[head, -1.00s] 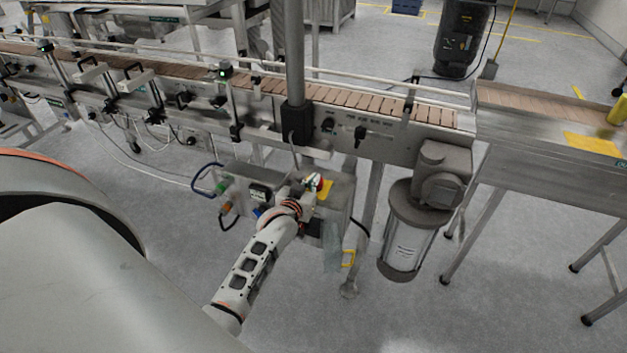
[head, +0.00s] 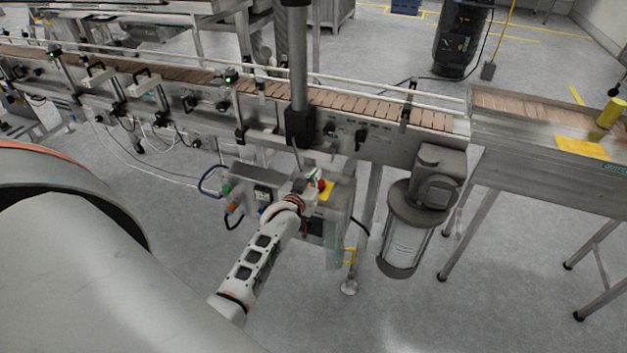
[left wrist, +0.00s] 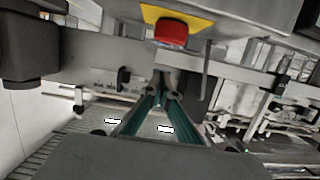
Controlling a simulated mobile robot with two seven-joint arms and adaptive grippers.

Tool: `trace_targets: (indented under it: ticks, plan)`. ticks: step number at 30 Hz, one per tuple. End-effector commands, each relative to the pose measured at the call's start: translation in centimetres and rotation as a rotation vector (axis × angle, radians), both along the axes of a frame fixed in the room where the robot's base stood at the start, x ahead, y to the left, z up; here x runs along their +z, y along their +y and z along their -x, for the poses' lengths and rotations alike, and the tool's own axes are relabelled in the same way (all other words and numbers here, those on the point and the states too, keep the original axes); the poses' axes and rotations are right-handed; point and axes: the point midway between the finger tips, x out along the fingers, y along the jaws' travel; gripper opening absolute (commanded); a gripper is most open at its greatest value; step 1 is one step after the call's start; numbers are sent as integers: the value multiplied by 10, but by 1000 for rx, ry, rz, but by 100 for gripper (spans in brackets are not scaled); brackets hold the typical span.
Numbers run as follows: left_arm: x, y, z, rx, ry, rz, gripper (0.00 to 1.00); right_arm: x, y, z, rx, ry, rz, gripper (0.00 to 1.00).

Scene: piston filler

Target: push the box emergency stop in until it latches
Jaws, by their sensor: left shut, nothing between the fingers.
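The emergency stop (head: 321,184) is a red button on a yellow plate on top of the grey control box (head: 262,188) under the conveyor. In the left wrist view the red button (left wrist: 171,31) shows large near the top, in front of its yellow plate (left wrist: 152,13). My left gripper (left wrist: 166,84) is shut and empty; its fingertips sit below the button in that picture, with a visible gap between them in the image. In the head view the left gripper (head: 309,187) is small beside the button and partly hidden by my wrist. Whether it touches cannot be told there. The right gripper is not seen.
The conveyor (head: 345,101) runs above and behind the box, with a vertical post (head: 298,70) close by. A motor (head: 408,225) hangs to the right. A blue cable handle (head: 210,180) and green and orange controls are on the box's left side. Open floor lies in front.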

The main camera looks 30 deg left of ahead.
Motion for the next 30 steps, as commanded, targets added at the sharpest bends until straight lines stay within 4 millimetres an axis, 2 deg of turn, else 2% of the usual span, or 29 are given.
trace_targets:
  ticks: [1, 3, 12, 18, 30]
  plan:
    - [-2, -4, 16, 0, 10, 2, 0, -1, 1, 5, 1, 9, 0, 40]
    - [1, -7, 31, 0, 10, 2, 0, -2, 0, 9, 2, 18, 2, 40]
    - [14, -18, 76, 0, 5, 2, 0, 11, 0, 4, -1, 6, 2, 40]
    - [17, -21, 86, 0, 3, 3, 0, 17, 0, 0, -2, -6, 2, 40]
    - [17, -21, 86, 0, 3, 2, 0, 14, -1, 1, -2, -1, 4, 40]
